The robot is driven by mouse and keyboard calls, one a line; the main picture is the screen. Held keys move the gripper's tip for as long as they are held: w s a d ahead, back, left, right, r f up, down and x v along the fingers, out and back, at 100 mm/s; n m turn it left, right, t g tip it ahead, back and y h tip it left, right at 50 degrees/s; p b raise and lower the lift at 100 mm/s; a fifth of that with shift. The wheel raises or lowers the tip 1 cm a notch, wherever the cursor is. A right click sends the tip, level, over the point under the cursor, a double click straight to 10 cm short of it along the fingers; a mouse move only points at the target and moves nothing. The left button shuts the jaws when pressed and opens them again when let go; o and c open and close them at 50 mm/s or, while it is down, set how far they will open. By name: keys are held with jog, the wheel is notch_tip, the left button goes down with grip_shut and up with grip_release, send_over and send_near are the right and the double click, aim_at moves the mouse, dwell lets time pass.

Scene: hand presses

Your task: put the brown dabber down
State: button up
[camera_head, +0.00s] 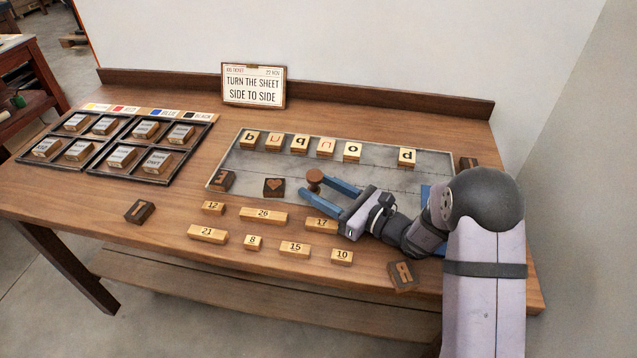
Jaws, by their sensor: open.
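The brown dabber (315,176) has a round knob on top and appears upright at the front part of the grey metal plate (235,163). My gripper (319,188) has two blue fingers, reaches in from the right and is open. Its fingertips are on either side of the dabber, with a visible gap between them. Whether either finger touches the dabber is too small to tell. The dabber's foot is small and its contact with the plate is not clear.
Letter tiles (300,144) line the plate's back. A dark heart block (274,187) lies left of the dabber. Numbered wooden bars, such as 17 (321,225) and 26 (264,215), lie in front. A compartment tray (102,149) is at left. A sign (253,86) stands behind.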

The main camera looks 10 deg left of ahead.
jog(key=v, duration=0.5)
jog(key=b+v, duration=0.1)
jog(key=v, duration=0.5)
jog(key=shift+d+r, duration=0.25)
jog(key=shift+d, duration=0.05)
dwell(0.7)
